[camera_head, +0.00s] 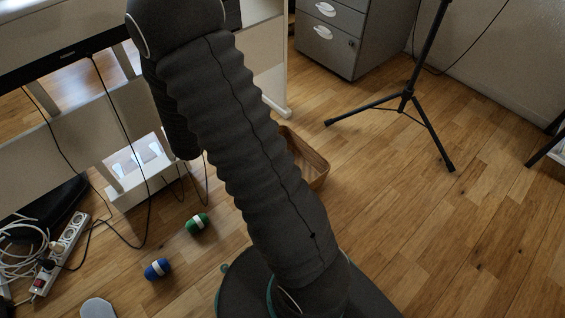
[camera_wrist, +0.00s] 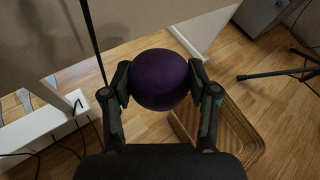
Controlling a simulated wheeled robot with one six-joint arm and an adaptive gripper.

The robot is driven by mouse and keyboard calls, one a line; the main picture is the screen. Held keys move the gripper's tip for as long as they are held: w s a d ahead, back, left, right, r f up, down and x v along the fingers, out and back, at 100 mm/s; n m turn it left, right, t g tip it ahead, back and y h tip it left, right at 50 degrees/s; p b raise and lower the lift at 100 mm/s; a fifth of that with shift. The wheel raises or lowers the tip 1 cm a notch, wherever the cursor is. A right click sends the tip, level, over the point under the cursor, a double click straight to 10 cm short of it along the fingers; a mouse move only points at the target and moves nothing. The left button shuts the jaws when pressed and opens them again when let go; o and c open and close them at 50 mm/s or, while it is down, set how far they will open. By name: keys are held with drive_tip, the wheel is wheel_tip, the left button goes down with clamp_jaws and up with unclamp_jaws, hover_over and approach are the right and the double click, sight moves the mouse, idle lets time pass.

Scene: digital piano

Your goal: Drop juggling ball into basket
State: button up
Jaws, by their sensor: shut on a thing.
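A dark purple juggling ball (camera_wrist: 160,80) is held between the two fingers of my gripper (camera_wrist: 160,88) in the wrist view. My gripper is shut on it, with a finger touching each side. The woven basket (camera_wrist: 236,130) stands on the floor, below and to the right of the ball in the wrist view. The ball and gripper cover part of it. In the head view only the basket's right part (camera_head: 314,165) shows behind my arm. My gripper and the ball are hidden in the head view.
A green-and-white ball (camera_head: 197,224) and a blue-and-white ball (camera_head: 158,269) lie on the floor. A white piano stand (camera_head: 130,100) and cables are at left, with a power strip (camera_head: 60,255). A black tripod (camera_head: 405,100) stands right. Floor between tripod and basket is clear.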

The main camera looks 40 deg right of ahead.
drive_tip(key=s+d+f+m+g+h, duration=0.2)
drive_tip(key=d+f+m+g, duration=0.1)
drive_tip(key=d+f, duration=0.3)
drive_tip(key=s+d+f+m+g+h, duration=0.25)
drive_tip(key=d+f+m, duration=0.2)
drive_tip(key=d, duration=0.45)
drive_tip(key=shift+s+d+f+m+g+h+b, duration=0.15)
drive_tip(key=shift+s+d+f+m+g+b, duration=0.8)
drive_tip(key=shift+f, duration=1.6)
drive_tip(key=shift+s+d+f+m+g+h+b, duration=0.15)
drive_tip(key=shift+s+d+f+m+g, duration=0.4)
drive_tip(key=shift+s+d+f+g, duration=1.5)
drive_tip(key=shift+s+d+f+m+g+h+b, duration=0.15)
drive_tip(key=shift+s+d+f+m+g+b, duration=0.55)
drive_tip(key=shift+f, duration=2.4)
drive_tip(key=shift+s, duration=0.1)
drive_tip(key=o, duration=1.3)
